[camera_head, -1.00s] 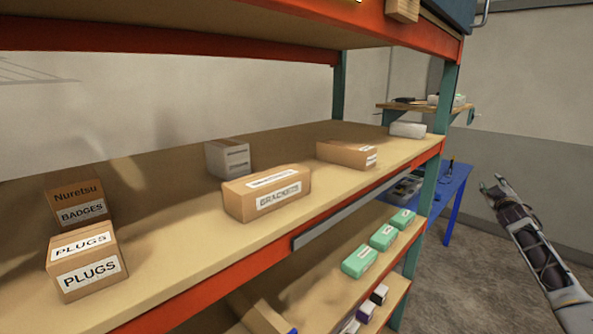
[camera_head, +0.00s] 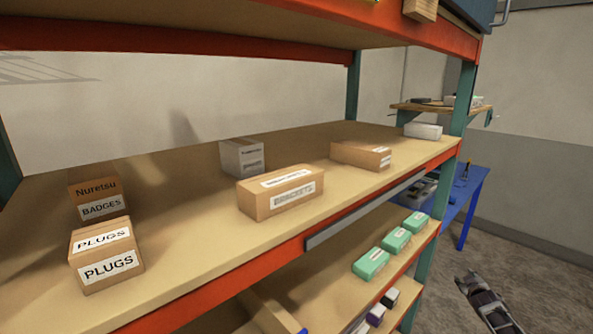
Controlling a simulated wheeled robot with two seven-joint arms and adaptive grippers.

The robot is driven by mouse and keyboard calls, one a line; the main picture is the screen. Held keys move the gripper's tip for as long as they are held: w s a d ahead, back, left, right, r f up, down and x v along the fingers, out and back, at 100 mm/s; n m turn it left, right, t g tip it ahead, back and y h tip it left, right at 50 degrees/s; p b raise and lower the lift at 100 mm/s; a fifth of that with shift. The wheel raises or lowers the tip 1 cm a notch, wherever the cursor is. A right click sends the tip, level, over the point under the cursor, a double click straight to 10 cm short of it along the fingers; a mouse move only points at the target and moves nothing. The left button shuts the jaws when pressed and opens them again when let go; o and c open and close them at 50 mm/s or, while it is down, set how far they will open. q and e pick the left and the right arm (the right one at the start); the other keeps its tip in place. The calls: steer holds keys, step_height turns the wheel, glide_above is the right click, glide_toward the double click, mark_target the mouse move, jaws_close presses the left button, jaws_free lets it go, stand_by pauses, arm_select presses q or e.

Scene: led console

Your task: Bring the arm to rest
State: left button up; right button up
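My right gripper (camera_head: 468,282) shows at the lower right in the head view, at the end of my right arm, which comes in from the bottom edge. It is in front of the grey floor, to the right of the shelf rack and clear of it. Its fingers are small and dark here, and I cannot tell whether they are open or shut. No held thing shows at its tip. My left gripper and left arm are not in view.
The rack's middle shelf (camera_head: 200,237) holds a PLUGS box (camera_head: 106,257), a BADGES box (camera_head: 98,196), a BRACKETS box (camera_head: 280,192) and other boxes. Green boxes (camera_head: 371,263) sit on the shelf below. A blue table (camera_head: 468,192) stands behind the rack. Floor at right is clear.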

steer(key=s+a+f+g+y, duration=0.1)
steer(key=s+a+f+g, duration=0.1)
steer(key=s+a+f, duration=0.8)
steer(key=s+a+f+g+y, duration=0.15)
steer(key=s+a+f, duration=0.25)
steer(key=s+f, duration=0.75)
steer(key=s+a+f+g+y, duration=0.15)
steer(key=s+a+f, duration=0.5)
steer(key=f, duration=0.95)
steer(key=s+a+f+g, duration=0.2)
steer(key=s+a+f, duration=0.2)
steer(key=s, duration=0.9)
steer(key=s+a+f+g+y, duration=0.1)
steer(key=s+a+f, duration=0.3)
steer(key=s+a, duration=0.4)
steer(key=s+a+f+g, duration=0.3)
steer(key=s+a+f, duration=0.2)
steer(key=s, duration=1.4)
steer(key=shift+s+a+y, duration=0.3)
steer(key=shift+a, duration=0.8)
